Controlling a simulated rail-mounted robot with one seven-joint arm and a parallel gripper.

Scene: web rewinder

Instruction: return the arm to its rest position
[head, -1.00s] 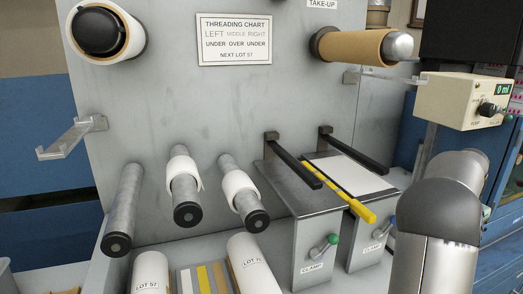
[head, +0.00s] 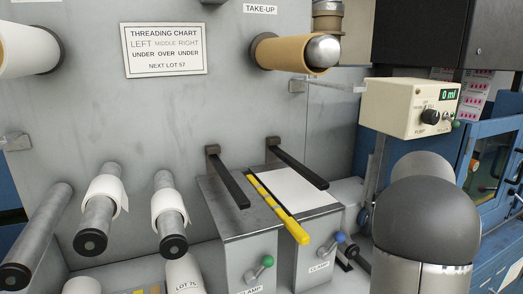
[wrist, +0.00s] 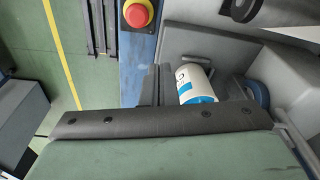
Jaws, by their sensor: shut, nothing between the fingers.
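My arm shows at the right of the head view as a grey rounded link (head: 428,218) with a pale lower part, in front of the machine's right side. My gripper and its fingers show in neither view. The wrist view looks down over a green surface (wrist: 160,158) with a dark screwed edge strip (wrist: 160,121).
The head view shows a pump box (head: 408,107) beside my arm, a take-up core (head: 290,52), guide rollers (head: 100,215), two clamp bars (head: 230,180) and a yellow strip (head: 278,208). A red button (wrist: 137,13) stands beside green floor (wrist: 60,65) in the wrist view.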

